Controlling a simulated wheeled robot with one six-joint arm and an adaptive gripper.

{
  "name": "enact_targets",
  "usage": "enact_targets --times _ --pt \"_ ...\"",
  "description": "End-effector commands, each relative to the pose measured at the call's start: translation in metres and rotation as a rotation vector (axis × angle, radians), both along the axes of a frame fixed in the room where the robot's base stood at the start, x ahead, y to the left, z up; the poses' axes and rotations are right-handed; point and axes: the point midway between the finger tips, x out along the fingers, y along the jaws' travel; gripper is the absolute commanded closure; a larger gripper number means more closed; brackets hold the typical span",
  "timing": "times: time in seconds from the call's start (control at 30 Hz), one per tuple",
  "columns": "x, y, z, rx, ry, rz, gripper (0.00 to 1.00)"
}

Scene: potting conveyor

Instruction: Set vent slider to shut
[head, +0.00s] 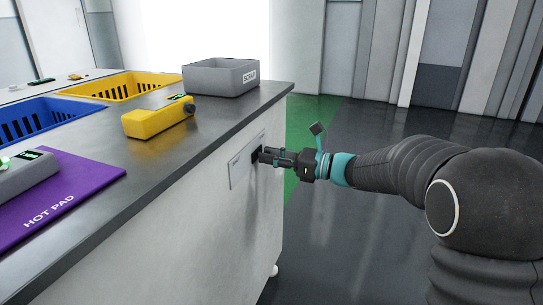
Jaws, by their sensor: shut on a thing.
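A pale vent panel (240,168) is set in the white side of the counter, below the counter's edge. A small dark slider knob (255,157) sits at the right part of this panel. My gripper (263,156) reaches in from the right and is shut on the knob. The fingers hide most of the knob and part of the panel. Markings on the panel are too small to read, so I cannot tell which setting the slider is at.
On the grey counter (218,125) are a yellow device (150,122), a grey bin (205,80), blue (50,118) and yellow (105,90) baskets, and a purple hot pad (85,176) with a grey device (28,173). The floor right of the counter is clear.

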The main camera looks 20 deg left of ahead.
Motion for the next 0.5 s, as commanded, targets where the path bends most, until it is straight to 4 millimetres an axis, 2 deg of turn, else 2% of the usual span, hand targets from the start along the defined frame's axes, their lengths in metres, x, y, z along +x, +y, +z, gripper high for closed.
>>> enact_targets --times 0.3,0.5 --pt "-0.055 0.005 -0.001 0.0 0.0 0.003 1.0" --pt "-0.07 0.006 0.0 0.0 0.0 0.001 1.0"
